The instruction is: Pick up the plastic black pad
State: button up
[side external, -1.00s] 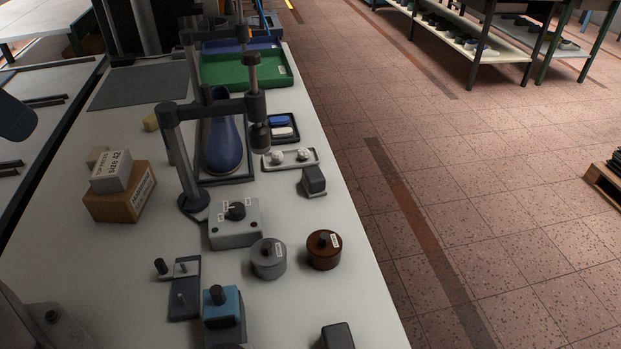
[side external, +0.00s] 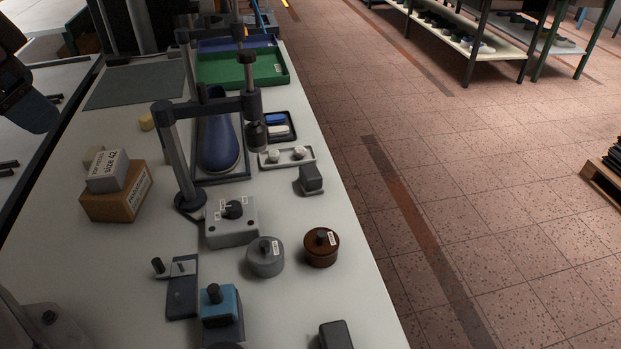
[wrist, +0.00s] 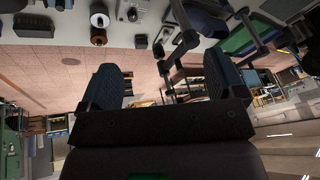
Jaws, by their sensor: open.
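A small dark block (side external: 311,179), which may be the black pad, sits near the right edge of the workbench, in front of a white tray. Another dark block (side external: 336,336) is cut off by the bottom of the side view; I cannot tell which of them is the pad. My gripper (wrist: 160,86) shows in the wrist view with two dark blue fingers wide apart and nothing between them. A dark blue part of it (side external: 30,108) shows at the left edge of the side view, far from both blocks.
A clamp post (side external: 178,150) and arm stand over a blue shoe last (side external: 218,145) mid-bench. A grey control box (side external: 232,226), grey pot (side external: 265,257), brown pot (side external: 321,247) and blue-topped fixture (side external: 221,304) crowd the front.

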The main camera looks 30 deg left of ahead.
jog(key=w+d+f+m+y, duration=0.3)
jog(key=w+f+m, duration=0.3)
jog(key=w, duration=0.4)
jog(key=w+d+f+m+y, duration=0.3)
jog(key=w+f+m, duration=0.2)
jog(key=w+m, duration=0.4)
jog(key=m+t, duration=0.7)
jog(key=m, duration=0.6)
send_near(311, 174)
jog(key=shift+h, duration=0.4)
jog(key=x, duration=1)
jog(key=shift+a, duration=0.3)
jog(key=shift+r, duration=0.1)
jog(key=c, duration=1.3)
jog(key=shift+c, duration=0.3)
